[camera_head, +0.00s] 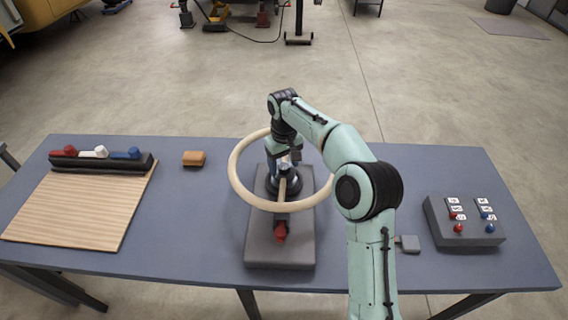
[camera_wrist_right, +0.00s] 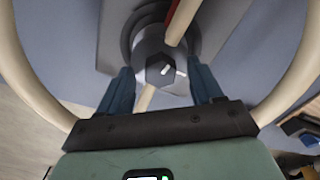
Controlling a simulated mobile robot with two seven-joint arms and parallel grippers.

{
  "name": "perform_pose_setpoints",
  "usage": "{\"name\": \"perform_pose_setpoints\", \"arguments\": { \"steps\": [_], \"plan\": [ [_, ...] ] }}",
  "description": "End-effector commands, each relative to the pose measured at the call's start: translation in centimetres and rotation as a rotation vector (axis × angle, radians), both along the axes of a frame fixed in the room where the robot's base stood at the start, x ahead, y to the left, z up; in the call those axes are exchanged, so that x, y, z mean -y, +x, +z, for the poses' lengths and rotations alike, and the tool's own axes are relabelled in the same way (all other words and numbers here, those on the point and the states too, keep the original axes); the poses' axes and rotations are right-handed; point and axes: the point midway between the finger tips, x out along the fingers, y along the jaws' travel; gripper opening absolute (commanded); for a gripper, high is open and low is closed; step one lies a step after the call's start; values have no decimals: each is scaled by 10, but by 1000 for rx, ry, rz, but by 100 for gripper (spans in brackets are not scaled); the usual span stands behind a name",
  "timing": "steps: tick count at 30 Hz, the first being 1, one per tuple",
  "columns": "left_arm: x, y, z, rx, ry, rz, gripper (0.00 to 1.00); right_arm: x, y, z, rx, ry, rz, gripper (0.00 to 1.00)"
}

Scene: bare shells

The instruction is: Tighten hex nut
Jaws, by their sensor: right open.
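A dark grey hex nut (camera_wrist_right: 160,70) with a white mark on its face sits at the centre of a round grey hub in the right wrist view. A pale wooden ring (camera_head: 236,185) with spokes surrounds the hub and stands over a grey base plate (camera_head: 262,250). My right gripper (camera_head: 290,160) is above the hub, inside the ring. Its two blue fingers (camera_wrist_right: 162,88) are open, one on each side of the nut, with gaps visible. The nut is hard to make out in the head view behind my gripper. My left gripper is not in view.
A red part (camera_head: 280,232) is at the plate's front. A control box (camera_head: 465,220) with knobs is at the right, near a small grey block (camera_head: 409,243). A wooden board (camera_head: 85,210), a black rack (camera_head: 100,163) and a brown block (camera_head: 194,158) are at the left.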

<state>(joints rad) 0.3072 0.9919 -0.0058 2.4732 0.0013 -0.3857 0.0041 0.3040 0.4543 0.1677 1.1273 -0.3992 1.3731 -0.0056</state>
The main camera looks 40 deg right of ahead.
Motion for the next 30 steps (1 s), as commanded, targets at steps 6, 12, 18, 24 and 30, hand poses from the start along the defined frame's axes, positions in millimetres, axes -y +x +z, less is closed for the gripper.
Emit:
{"name": "perform_pose_setpoints", "arguments": {
  "steps": [6, 12, 18, 24, 30],
  "plan": [
    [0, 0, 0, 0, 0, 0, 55, 0, 0, 0, 0, 0, 0, 49],
    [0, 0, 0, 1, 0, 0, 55, 0, 0, 0, -1, 0, 0, 9],
    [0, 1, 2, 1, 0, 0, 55, 0, 0, 1, -1, 0, -17, 9],
    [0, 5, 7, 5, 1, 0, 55, 0, 0, 1, -2, -1, -95, 9],
    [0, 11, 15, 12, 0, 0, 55, 0, 0, 2, -3, 0, -243, 9]
  ]
}}
